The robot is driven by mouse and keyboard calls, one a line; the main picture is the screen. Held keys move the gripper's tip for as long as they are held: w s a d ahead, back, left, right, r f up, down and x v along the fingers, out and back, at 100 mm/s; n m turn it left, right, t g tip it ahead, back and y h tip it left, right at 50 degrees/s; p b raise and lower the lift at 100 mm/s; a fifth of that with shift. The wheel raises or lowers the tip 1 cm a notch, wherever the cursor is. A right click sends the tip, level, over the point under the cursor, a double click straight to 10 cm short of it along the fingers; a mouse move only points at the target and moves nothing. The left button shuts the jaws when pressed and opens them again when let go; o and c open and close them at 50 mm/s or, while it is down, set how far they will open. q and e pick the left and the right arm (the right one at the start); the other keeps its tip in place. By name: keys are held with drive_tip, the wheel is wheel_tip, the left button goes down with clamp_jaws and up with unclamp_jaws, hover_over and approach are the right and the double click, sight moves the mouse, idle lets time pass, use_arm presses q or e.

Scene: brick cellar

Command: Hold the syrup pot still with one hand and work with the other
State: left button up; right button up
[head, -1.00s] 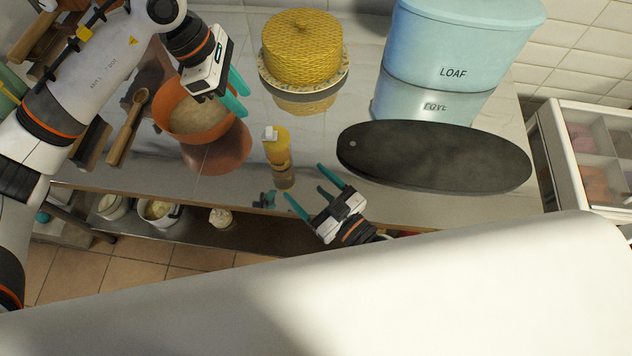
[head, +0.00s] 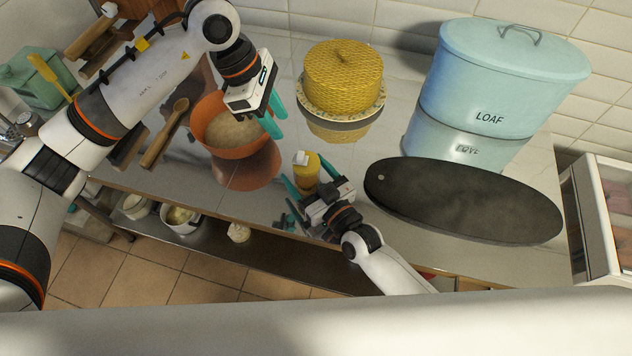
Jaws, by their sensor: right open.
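The copper-orange pot (head: 226,147), which I take for the syrup pot, stands on the shiny counter at the left with tan contents inside. My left gripper (head: 278,115) is at its right rim, with its teal fingers apart. I cannot tell whether it touches the rim. A yellow squeeze bottle (head: 306,171) with a white cap stands upright right of the pot. My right gripper (head: 308,174) is open, its fingers on either side of the bottle; the gripper hides the bottle's lower part. A wooden spoon (head: 164,136) lies left of the pot.
A yellow woven-patterned round tin (head: 343,78) stands behind on the counter. A pale blue LOAF bin (head: 500,85) stands at the back right. A dark oval board (head: 465,200) lies at the right. A shelf with small pots (head: 181,218) runs below the front edge.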

drive_tip(key=shift+w, duration=0.1)
drive_tip(key=shift+c, duration=0.5)
drive_tip(key=c, duration=1)
drive_tip(key=shift+c, duration=0.2)
use_arm(q)
drive_tip(key=shift+c, duration=1)
drive_tip(key=a, duration=0.1)
drive_tip(key=a+f+h, duration=0.1)
drive_tip(key=shift+w+a+g, duration=0.3)
drive_tip(key=shift+w+g, duration=0.05)
drive_tip(key=shift+g, duration=0.05)
clamp_jaws()
drive_tip(key=w+a+f+h, duration=0.2)
drive_tip(key=a+h, duration=0.2)
drive_tip(key=a, duration=0.4)
use_arm(e)
drive_tip(key=shift+a, duration=0.15)
use_arm(q)
approach(294, 160)
drive_tip(key=shift+m+g, duration=0.3)
drive_tip(key=x, duration=0.3)
drive_tip(key=w+x, duration=0.1)
drive_tip(key=x, duration=0.1)
drive_tip(key=shift+s+d+f, duration=0.1)
drive_tip(key=shift+d+f, duration=0.05)
drive_tip(key=shift+f, duration=0.15)
drive_tip(key=shift+s+d, duration=0.1)
drive_tip(key=shift+d, duration=0.4)
